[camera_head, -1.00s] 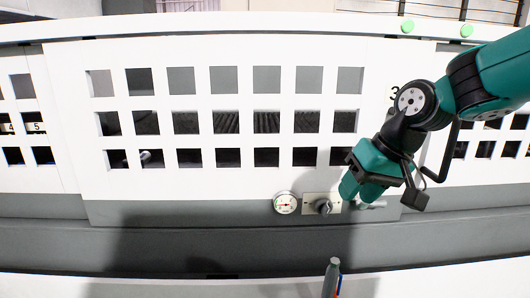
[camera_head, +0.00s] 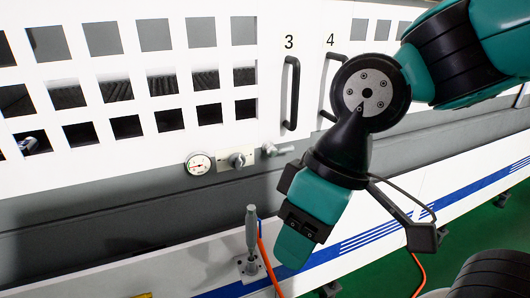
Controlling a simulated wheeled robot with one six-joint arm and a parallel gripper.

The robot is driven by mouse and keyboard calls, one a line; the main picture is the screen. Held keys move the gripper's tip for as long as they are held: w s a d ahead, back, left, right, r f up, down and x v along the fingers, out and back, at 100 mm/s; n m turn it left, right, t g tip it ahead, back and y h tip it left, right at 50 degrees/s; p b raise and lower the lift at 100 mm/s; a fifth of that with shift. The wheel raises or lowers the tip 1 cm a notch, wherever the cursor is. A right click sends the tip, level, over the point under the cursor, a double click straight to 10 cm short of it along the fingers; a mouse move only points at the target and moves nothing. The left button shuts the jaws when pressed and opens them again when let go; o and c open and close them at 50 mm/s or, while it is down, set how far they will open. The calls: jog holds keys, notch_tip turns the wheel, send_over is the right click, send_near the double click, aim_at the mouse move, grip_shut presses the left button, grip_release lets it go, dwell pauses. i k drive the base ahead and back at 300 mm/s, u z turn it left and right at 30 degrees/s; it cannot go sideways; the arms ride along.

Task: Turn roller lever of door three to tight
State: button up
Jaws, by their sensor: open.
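Door three (camera_head: 236,60) is a white panel with square windows, marked "3" beside a black vertical handle (camera_head: 291,93). On the grey strip below it are a round gauge (camera_head: 199,163), a dark knob on a pale plate (camera_head: 238,160) and a small grey fitting (camera_head: 276,150). A grey upright lever (camera_head: 252,232) stands on a small base on the ledge below; I cannot tell which part is the roller lever. My gripper (camera_head: 293,248) is open, to the right of the upright lever and apart from it in the picture. Its fingertips are hard to make out.
A panel marked "4" (camera_head: 343,55) adjoins on the right, its handle partly hidden by my arm. An orange cable (camera_head: 267,262) runs beside the lever's base. The white ledge with a blue stripe (camera_head: 375,238) crosses below.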

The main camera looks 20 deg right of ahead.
aim_at(268, 148)
jog(key=z, duration=1.6)
jog(key=k, duration=0.9)
jog(key=u, duration=0.75)
jog(key=i, duration=0.85)
jog(key=u, duration=0.2)
jog(key=k, duration=0.15)
jog(key=u, duration=0.2)
